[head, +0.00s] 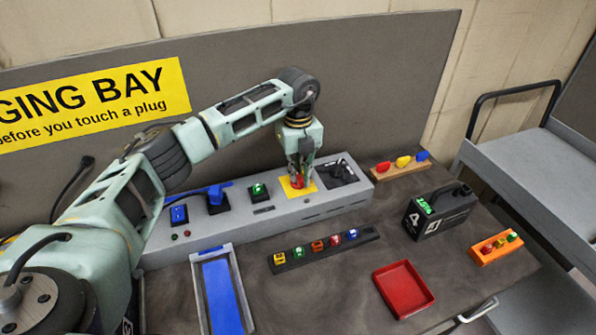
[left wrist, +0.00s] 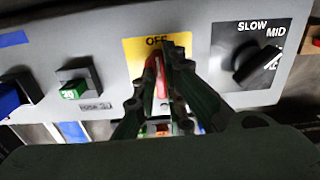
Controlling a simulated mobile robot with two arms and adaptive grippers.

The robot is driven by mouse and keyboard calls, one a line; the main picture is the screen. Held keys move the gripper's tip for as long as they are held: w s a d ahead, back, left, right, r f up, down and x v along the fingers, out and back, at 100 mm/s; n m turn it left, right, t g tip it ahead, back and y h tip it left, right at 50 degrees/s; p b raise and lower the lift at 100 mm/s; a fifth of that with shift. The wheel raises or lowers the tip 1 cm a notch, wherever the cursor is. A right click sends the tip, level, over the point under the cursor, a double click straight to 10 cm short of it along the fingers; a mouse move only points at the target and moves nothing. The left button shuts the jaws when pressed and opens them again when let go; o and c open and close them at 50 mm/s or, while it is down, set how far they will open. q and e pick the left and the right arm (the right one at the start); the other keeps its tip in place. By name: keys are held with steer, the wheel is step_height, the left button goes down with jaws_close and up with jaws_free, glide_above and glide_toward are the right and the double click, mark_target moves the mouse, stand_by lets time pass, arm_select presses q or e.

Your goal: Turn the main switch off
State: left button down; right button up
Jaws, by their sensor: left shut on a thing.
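The main switch is a red handle (head: 297,181) on a yellow plate (head: 311,188) on the grey control box (head: 323,204). My left gripper (head: 299,175) points down at it and is shut on the red handle. In the left wrist view the red handle (left wrist: 158,80) sits between my left fingers (left wrist: 162,72), below the word OFF on the yellow plate (left wrist: 134,52). The fingers hide much of the handle, so its exact angle is hard to tell. My right gripper is not in view.
A black speed knob (left wrist: 256,64) sits right of the switch, and a green switch (head: 258,190) and blue plug (head: 215,194) left. A row of coloured blocks (head: 318,245), a red tray (head: 403,288) and a black battery (head: 438,212) stand in front. A grey panel rises behind.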

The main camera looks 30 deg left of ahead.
mark_target(298, 175)
arm_select(q)
steer(key=shift+w+r, duration=0.15)
steer(key=shift+r, duration=0.05)
steer(key=c, duration=1.8)
jaws_free()
steer(key=shift+f, duration=0.1)
step_height(298, 175, up, 12)
steer(key=shift+f, duration=0.1)
